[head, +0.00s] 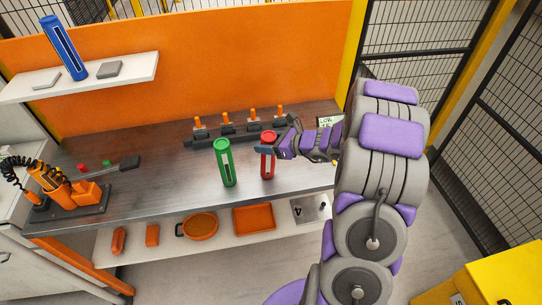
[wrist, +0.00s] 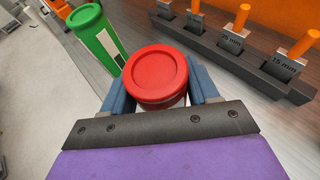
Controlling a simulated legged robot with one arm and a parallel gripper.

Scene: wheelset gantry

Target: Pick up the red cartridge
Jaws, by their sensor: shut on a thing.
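The red cartridge (head: 267,160) stands upright on the metal workbench (head: 190,190), just right of a green cartridge (head: 225,164). My gripper (head: 270,148) reaches it from the right, near its top. In the wrist view, the round red cap of the red cartridge (wrist: 157,75) sits between the two blue fingers of my gripper (wrist: 161,90), which are shut on it. The cartridge's lower body is mostly hidden there by the cap and the gripper. The green cartridge (wrist: 97,35) is close beside the left finger, apart from it.
A rack with several orange-handled tools (head: 225,132) runs behind the cartridges. A blue cartridge (head: 64,48) stands on the white upper shelf (head: 130,68). An orange device (head: 70,190) is on the bench's left. A lower shelf (head: 175,250) holds orange trays. Bench left of the green cartridge is largely clear.

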